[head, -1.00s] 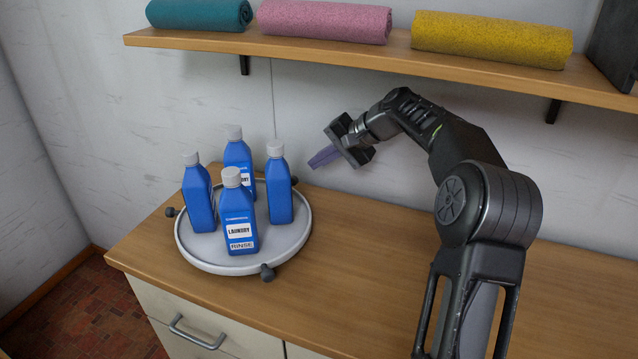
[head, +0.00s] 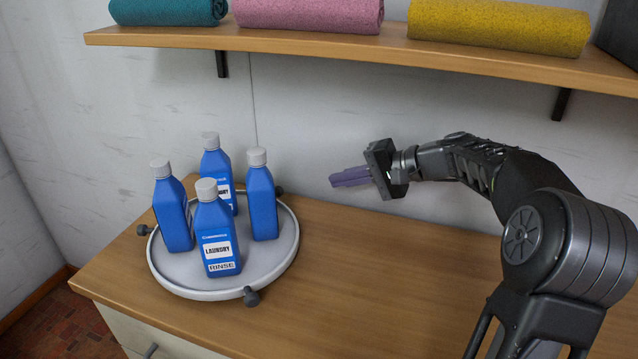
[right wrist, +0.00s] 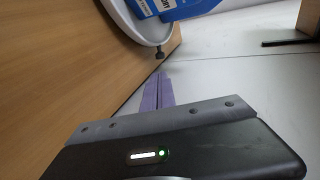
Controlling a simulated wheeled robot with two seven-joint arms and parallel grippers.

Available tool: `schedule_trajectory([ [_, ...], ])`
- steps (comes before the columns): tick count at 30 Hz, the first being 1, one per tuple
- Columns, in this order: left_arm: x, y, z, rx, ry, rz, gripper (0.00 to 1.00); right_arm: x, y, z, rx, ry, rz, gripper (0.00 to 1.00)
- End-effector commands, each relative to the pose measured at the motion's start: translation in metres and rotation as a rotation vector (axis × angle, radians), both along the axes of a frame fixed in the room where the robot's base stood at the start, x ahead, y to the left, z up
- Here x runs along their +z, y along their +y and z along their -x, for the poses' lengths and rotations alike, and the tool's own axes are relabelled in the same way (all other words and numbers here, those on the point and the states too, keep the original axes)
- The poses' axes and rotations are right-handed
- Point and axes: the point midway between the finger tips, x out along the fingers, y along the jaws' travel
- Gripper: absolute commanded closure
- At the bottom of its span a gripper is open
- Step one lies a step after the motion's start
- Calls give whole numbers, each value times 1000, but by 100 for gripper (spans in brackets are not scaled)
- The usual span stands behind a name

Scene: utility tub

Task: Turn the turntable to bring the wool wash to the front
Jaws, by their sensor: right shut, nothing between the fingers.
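The round white turntable (head: 180,284) stands on the wooden counter at the left in the head view, with dark knobs on its rim. Its edge also shows in the right wrist view (right wrist: 150,30). Several blue bottles with grey caps stand on it. The front bottle (head: 217,238) is labelled "LAUNDRY" and "RINSE". The back bottle (head: 217,165) has a partly hidden label, and the left (head: 172,215) and right (head: 262,203) bottles show no readable label. I cannot tell which is the wool wash. My right gripper (head: 334,181) is shut and empty, right of the turntable and apart from it. My left gripper is out of view.
A wooden shelf (head: 330,46) above the counter holds a teal (head: 168,11), a pink (head: 310,14) and a yellow (head: 498,25) rolled towel. The wall is close behind the turntable. The counter (head: 350,270) is clear to the turntable's right.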

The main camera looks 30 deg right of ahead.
Motion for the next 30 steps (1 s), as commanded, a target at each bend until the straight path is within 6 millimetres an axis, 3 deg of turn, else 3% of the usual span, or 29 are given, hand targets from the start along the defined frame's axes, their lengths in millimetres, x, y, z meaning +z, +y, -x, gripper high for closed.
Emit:
schedule_trajectory([
  [5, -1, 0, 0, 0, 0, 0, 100, -10, 12, -14, 4, 2, -1, 100],
  [21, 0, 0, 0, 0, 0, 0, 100, -54, 65, -85, 3, 2, -2, 100],
  [30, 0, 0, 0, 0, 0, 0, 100, -61, 73, -97, 1, 0, 0, 100],
])
